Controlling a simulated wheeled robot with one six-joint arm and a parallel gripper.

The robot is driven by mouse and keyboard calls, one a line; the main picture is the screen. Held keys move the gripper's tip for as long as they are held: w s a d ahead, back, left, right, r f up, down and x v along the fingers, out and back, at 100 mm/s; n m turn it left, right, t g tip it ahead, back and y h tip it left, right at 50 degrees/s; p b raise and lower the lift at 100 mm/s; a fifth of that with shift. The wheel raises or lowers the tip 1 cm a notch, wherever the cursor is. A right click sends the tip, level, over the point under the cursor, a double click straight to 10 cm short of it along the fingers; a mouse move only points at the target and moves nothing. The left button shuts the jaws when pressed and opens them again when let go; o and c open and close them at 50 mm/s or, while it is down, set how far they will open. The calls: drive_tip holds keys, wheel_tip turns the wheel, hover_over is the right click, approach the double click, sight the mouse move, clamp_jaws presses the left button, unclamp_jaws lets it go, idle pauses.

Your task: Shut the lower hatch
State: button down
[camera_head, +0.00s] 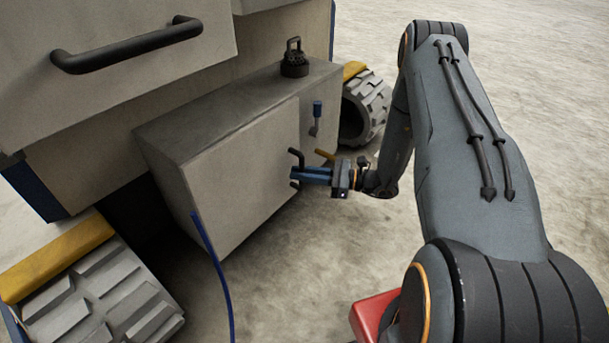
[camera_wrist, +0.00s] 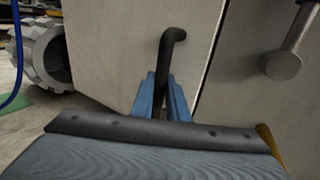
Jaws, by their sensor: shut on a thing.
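The lower hatch (camera_head: 243,180) is a flat grey door on the front of the low box. It looks closed or nearly closed against the box front; a dark seam runs along its right edge. A black bent handle (camera_head: 296,157) stands near that edge. My gripper (camera_head: 303,175) is at the handle, its blue fingers around it. In the wrist view, the fingers (camera_wrist: 164,98) are shut on the black handle (camera_wrist: 165,60), whose bent top shows above them. The hatch (camera_wrist: 115,50) fills the area behind it.
A lever with a blue grip (camera_head: 317,113) is right of the hatch. A black cap (camera_head: 294,60) stands on the box. A large drawer with a black handle (camera_head: 130,45) is above left. Wheels (camera_head: 100,295) and a blue hose (camera_head: 215,260) are nearby. Open floor lies right.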

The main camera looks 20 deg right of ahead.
drive_tip(key=c, duration=2)
unclamp_jaws()
drive_tip(key=shift+w, duration=0.25)
drive_tip(key=p+v, duration=0.3)
drive_tip(key=v, duration=0.5)
drive_tip(key=shift+s+a, duration=0.1)
drive_tip(key=shift+s, duration=0.05)
